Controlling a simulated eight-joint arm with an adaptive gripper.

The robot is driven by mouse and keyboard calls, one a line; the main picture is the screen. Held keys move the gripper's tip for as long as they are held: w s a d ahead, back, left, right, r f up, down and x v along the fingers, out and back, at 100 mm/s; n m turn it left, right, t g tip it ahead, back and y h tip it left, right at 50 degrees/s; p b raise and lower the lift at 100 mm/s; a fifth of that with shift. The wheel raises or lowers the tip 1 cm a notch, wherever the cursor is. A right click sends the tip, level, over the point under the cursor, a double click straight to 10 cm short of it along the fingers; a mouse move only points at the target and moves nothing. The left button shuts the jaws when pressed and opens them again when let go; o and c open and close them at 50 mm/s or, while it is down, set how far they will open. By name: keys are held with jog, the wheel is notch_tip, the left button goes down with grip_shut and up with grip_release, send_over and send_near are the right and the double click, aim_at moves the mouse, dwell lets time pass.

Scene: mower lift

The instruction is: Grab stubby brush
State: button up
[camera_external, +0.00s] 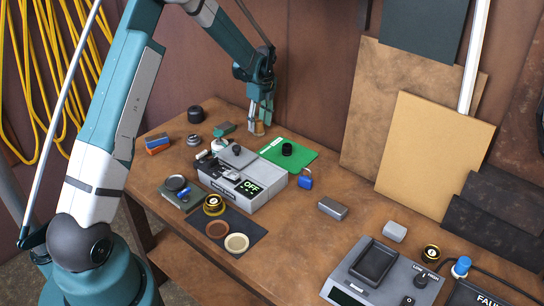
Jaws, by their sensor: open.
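My gripper (260,116) is at the back of the wooden workbench, near the wall, pointing down. It is open. A short tan, wood-coloured piece (257,128) stands on the bench directly below and between the fingers; it looks like the stubby brush, but it is small and partly covered by the fingers. I cannot tell whether the fingers touch it.
A green mat (304,158) and a grey device with an OFF display (275,183) are in front.

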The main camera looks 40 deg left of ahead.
aim_at(258, 121)
jog(key=shift+c, duration=0.5)
jog(key=c, duration=0.9)
jog(key=shift+r, duration=0.1)
jog(key=shift+r, duration=4.95)
